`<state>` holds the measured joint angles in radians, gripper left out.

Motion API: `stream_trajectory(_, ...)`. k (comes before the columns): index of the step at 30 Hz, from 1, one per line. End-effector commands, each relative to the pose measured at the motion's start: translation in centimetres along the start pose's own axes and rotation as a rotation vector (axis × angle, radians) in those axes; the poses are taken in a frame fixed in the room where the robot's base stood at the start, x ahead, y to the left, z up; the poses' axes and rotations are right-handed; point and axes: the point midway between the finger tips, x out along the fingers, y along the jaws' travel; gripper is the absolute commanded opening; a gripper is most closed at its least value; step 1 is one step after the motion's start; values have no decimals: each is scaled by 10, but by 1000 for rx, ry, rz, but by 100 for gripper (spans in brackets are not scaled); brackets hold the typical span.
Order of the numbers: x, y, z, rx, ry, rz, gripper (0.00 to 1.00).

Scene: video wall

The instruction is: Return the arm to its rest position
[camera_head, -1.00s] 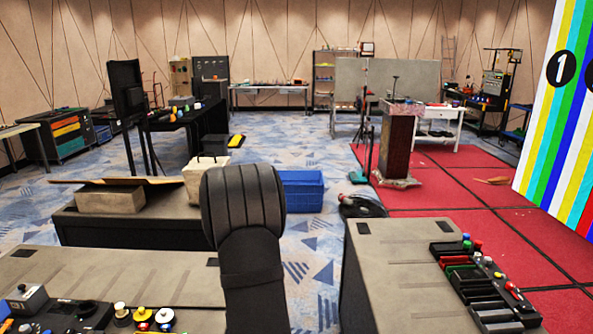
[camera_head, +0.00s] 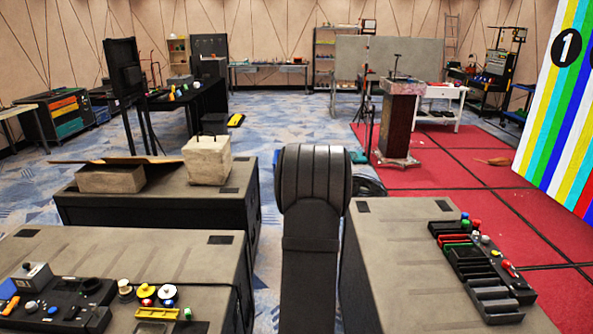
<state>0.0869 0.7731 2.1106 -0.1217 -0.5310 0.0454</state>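My arm shows in the head view as a thick black link rising from the bottom edge, a little right of the middle. It stands nearly upright and ends in a broad ribbed black joint at the top. My gripper is not in view, so I cannot see whether it is open or shut. The arm stands over the gap between two grey-topped benches, the left one (camera_head: 120,255) and the right one (camera_head: 385,270). No contact with either shows. The arm hides part of the floor behind it.
Control parts (camera_head: 155,292) lie on the left bench, and a black rack with coloured knobs (camera_head: 480,270) on the right one. A pale block (camera_head: 207,160) and an open carton (camera_head: 112,178) sit on a farther bench. A striped panel (camera_head: 565,120) stands at right.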

Motion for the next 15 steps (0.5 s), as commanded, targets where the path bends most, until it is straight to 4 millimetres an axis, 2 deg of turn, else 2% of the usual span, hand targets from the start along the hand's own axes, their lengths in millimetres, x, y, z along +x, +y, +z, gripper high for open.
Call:
stream_trajectory(6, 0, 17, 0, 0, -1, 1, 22)
stream_trajectory(15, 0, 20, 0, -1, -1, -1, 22)
